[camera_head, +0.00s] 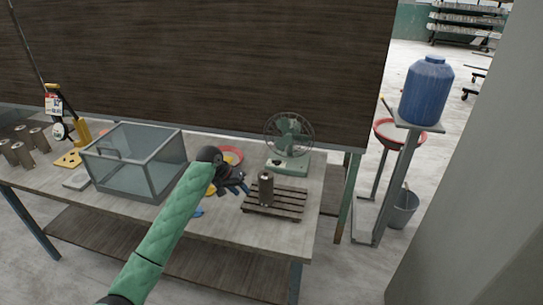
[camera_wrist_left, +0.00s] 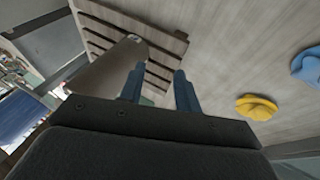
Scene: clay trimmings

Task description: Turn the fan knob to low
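The green desk fan (camera_head: 289,132) with a round wire cage stands upright at the back right of the table. A small pale spot shows on the front of its base (camera_head: 288,163); I cannot make out the knob or its setting. My left gripper (camera_head: 245,186) is in front and left of the fan, apart from it. In the left wrist view its two blue fingers (camera_wrist_left: 157,88) are spread with nothing held between them, over the slatted wooden rack (camera_wrist_left: 158,70). The fan cannot be made out in that view. My right gripper is not in view.
A grey-brown cylinder (camera_head: 266,190) stands on the rack, close beside my left fingers; it also shows in the wrist view (camera_wrist_left: 107,70). A red bowl (camera_head: 231,156) lies behind the gripper. A glass box (camera_head: 135,165) stands left. Yellow (camera_wrist_left: 256,106) and blue (camera_wrist_left: 308,66) pieces lie nearby.

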